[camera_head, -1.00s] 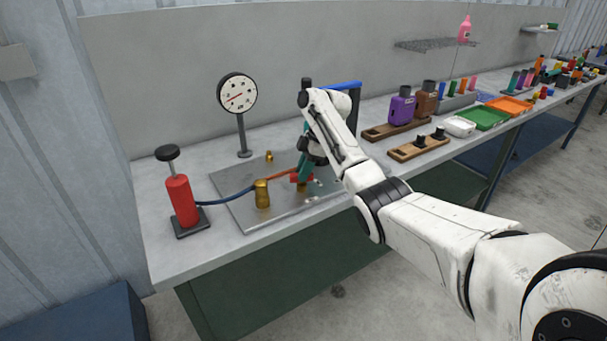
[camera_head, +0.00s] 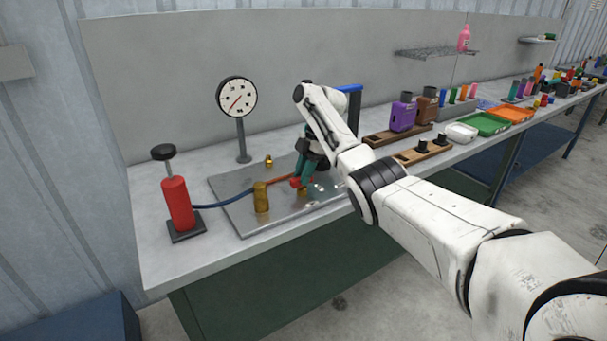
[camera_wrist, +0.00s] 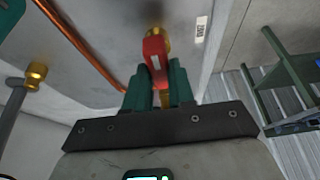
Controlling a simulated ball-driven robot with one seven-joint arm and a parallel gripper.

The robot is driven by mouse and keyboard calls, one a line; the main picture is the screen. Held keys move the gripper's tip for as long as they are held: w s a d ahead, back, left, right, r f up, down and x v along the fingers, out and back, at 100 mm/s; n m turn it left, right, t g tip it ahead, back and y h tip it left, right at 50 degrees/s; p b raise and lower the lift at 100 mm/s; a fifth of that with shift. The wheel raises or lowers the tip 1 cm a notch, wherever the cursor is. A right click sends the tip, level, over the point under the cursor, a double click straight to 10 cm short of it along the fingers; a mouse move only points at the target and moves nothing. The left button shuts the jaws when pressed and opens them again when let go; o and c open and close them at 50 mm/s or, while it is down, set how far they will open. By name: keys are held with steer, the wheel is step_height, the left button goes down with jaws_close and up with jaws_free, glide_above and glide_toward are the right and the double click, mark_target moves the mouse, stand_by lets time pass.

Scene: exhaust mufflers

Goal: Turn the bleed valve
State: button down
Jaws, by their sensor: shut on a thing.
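The bleed valve's red handle (camera_head: 295,183) shows on the metal plate (camera_head: 228,194), at the end of the copper pipe. In the wrist view, the red handle (camera_wrist: 154,50) runs from a brass fitting (camera_wrist: 156,33) to between my green fingers. My gripper (camera_head: 304,182) is shut on this handle, and both fingers flank it in the wrist view (camera_wrist: 160,88). The fingers and wrist partly hide the valve in the head view. A round white gauge (camera_head: 237,97) with a red needle stands behind the plate.
A red hand pump (camera_head: 177,204) stands at the left, joined by a blue hose (camera_head: 222,204) to a brass cylinder (camera_head: 261,197). A small brass fitting (camera_head: 269,161) stands at the plate's rear.

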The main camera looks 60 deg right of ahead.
steer(key=c, duration=1)
jaws_free()
steer(key=shift+o, duration=0.2)
steer(key=v, duration=1)
steer(key=shift+d+r, duration=0.2)
steer(key=shift+r, duration=0.1)
steer(key=shift+s, duration=0.1)
